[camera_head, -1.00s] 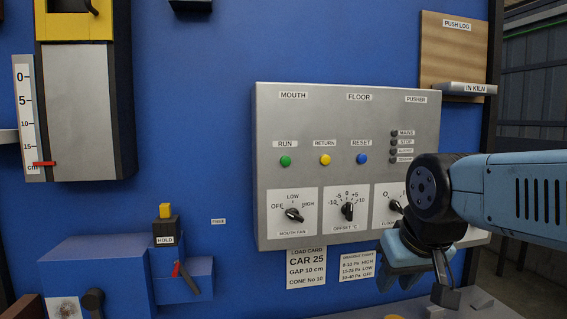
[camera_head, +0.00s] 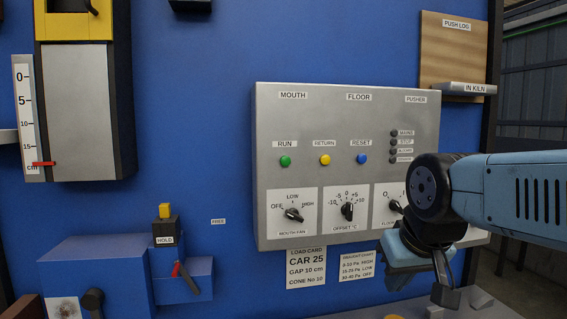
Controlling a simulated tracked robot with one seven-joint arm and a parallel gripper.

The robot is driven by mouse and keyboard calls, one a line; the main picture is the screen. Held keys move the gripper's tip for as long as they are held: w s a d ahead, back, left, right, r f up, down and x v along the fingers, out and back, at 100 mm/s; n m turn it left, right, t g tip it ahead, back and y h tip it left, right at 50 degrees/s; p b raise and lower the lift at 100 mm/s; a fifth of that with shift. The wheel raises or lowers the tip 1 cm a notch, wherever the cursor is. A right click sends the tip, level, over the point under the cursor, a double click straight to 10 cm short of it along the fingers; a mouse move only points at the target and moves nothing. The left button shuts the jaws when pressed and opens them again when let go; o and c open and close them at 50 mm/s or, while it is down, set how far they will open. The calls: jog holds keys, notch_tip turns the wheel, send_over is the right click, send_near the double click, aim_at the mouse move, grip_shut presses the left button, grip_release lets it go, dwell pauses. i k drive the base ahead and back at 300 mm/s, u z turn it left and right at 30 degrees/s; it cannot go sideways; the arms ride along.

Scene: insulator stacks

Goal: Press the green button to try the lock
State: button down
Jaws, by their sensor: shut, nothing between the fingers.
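The green button (camera_head: 285,161) sits under the RUN label at the left of the grey control panel (camera_head: 350,120). A yellow button (camera_head: 325,160) marked RETURN and a blue button (camera_head: 362,159) marked RESET are to its right. My gripper (camera_head: 445,295) hangs below my blue arm's dark wrist at the lower right, in front of the panel's lower right corner. It is shut and empty, well to the right of and below the green button. My wrist and arm hide part of the panel's right side.
Three dark knobs, including the fan knob (camera_head: 294,215), stick out below the buttons. A load card (camera_head: 306,268) and a draught chart (camera_head: 357,266) hang under the panel. A HOLD block (camera_head: 165,230) with a yellow top stands at left. The space before the green button is clear.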

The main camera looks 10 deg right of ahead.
aim_at(285, 161)
jog(key=u, duration=0.8)
jog(key=k, duration=1.6)
jog(key=z, duration=0.55)
jog(key=i, duration=1.05)
